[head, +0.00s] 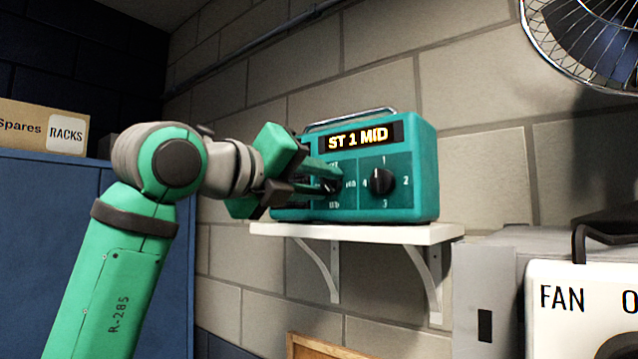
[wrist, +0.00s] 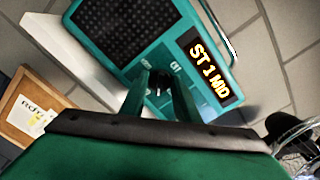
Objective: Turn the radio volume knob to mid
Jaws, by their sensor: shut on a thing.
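The teal radio (head: 425,150) stands on a white wall shelf. The black volume knob (head: 331,185) is on the left of the radio's front, partly hidden by my fingers. My gripper (head: 325,178) is shut on this knob; the wrist view shows the fingertips (wrist: 160,88) on either side of it. A second black knob (head: 382,181), ringed by the numbers 1 to 4, sits to its right with its pointer up at 1.
The white shelf (head: 400,233) carries the radio on two brackets. A caged fan (head: 590,45) is at upper right, above a white FAN control box (head: 590,310). A blue cabinet (head: 50,250) with a cardboard box (head: 25,128) on top stands at left.

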